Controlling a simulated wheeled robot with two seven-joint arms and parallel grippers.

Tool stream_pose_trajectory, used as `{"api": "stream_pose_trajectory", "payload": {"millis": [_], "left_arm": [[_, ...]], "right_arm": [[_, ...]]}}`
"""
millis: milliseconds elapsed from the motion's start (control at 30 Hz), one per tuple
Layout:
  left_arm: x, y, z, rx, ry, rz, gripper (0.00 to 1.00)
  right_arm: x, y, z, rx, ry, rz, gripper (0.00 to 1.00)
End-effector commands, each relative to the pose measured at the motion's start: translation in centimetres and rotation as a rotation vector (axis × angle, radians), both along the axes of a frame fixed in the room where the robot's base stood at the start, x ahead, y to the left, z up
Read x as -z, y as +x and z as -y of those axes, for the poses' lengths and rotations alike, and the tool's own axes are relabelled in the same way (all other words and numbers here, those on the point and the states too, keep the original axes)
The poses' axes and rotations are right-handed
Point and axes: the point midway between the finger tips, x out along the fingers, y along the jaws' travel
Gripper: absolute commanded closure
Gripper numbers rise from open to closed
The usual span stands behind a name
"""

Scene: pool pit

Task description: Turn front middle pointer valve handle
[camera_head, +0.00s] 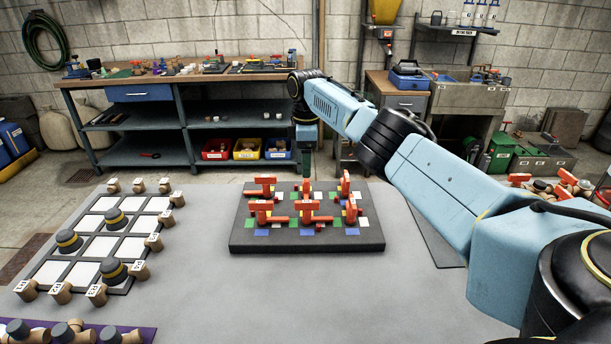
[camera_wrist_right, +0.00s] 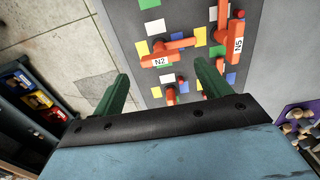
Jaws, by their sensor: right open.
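A dark board (camera_head: 240,240) on the grey table carries orange pointer valves in two rows. The front middle valve handle (camera_head: 309,208) has a wide bar on top and a pointer arm near the board's front. My right gripper (camera_head: 306,172) points down by the board's back edge, behind the valves and apart from the front middle one. In the right wrist view, its green fingers (camera_wrist_right: 162,88) are spread with nothing held. That view shows orange handles labelled N2 (camera_wrist_right: 162,60) and N5 (camera_wrist_right: 238,47) past the fingers; I cannot tell which is the front middle one. My left gripper is out of sight.
A grid board (camera_head: 48,272) with dark knobs and wooden pieces lies left on the table (camera_head: 205,300). A purple mat (camera_head: 140,333) with more pieces is at the front left. More orange valve parts (camera_head: 565,187) are at far right. A workbench (camera_head: 120,85) stands behind. The table between the boards is clear.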

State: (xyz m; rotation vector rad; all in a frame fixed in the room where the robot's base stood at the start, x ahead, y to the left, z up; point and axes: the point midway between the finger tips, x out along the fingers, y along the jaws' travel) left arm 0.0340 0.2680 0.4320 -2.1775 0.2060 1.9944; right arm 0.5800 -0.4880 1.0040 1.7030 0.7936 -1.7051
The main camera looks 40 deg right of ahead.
Motion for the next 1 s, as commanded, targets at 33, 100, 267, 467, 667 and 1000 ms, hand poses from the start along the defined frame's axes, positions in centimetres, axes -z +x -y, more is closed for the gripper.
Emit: {"api": "stream_pose_trajectory", "payload": {"millis": [33,100,267,467,667,1000], "left_arm": [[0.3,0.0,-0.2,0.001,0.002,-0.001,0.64],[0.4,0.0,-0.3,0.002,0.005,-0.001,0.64],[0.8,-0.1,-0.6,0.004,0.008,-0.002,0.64],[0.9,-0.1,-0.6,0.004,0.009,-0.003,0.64],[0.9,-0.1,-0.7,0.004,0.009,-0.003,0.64],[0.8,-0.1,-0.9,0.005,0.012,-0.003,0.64]], "right_arm": [[1.2,-0.1,0.0,0.001,0.0,-0.004,0.24],[2.3,-0.1,0.0,0.0,0.0,-0.003,0.24],[4.2,0.0,0.0,0.0,0.001,-0.002,0.24],[4.9,0.0,0.0,0.0,-0.001,-0.001,0.24],[4.9,0.0,0.0,0.0,-0.001,-0.001,0.24],[4.8,0.0,0.0,0.0,0.0,0.0,0.67]]}}
